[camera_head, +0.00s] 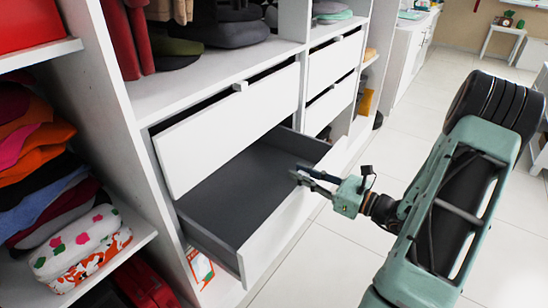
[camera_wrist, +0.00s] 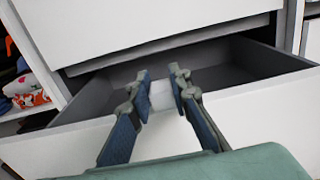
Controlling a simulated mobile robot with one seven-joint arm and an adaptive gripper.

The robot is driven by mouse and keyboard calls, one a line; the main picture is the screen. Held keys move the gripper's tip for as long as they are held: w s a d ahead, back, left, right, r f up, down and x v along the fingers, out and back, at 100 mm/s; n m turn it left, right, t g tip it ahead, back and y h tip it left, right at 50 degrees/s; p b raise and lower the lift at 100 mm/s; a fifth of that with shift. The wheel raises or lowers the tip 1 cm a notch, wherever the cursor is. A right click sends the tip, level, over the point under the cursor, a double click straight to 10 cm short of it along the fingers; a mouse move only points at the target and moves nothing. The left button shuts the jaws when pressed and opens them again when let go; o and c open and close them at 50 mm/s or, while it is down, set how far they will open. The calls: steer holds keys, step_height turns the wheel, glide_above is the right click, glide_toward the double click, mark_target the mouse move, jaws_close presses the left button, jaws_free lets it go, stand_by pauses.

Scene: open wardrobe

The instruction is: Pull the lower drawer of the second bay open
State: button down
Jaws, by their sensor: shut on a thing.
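The lower drawer (camera_head: 268,238) stands pulled well out, and its empty dark grey inside shows in the head view. In the wrist view its white front (camera_wrist: 70,148) crosses the picture below the grey interior. My gripper (camera_head: 300,174) is at the top edge of that drawer front. In the wrist view my gripper (camera_wrist: 163,88) has its two fingers on either side of a small white handle (camera_wrist: 162,97) and is shut on it. The upper drawer (camera_head: 228,128) sits above, open only by a narrow dark gap.
Folded clothes (camera_head: 45,150) fill the shelves on the left. Another pair of drawers (camera_head: 332,62) stands just beyond, each slightly ajar. The tiled floor (camera_head: 318,262) in front of the wardrobe is clear apart from my arm above it.

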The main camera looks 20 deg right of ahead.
steer(key=p+v, duration=0.1)
steer(key=v, duration=1.3)
steer(key=shift+s, duration=0.2)
steer(key=shift+d, duration=0.1)
steer(key=c, duration=1.8)
jaws_free()
steer(key=shift+o, duration=0.2)
steer(key=v, duration=1.2)
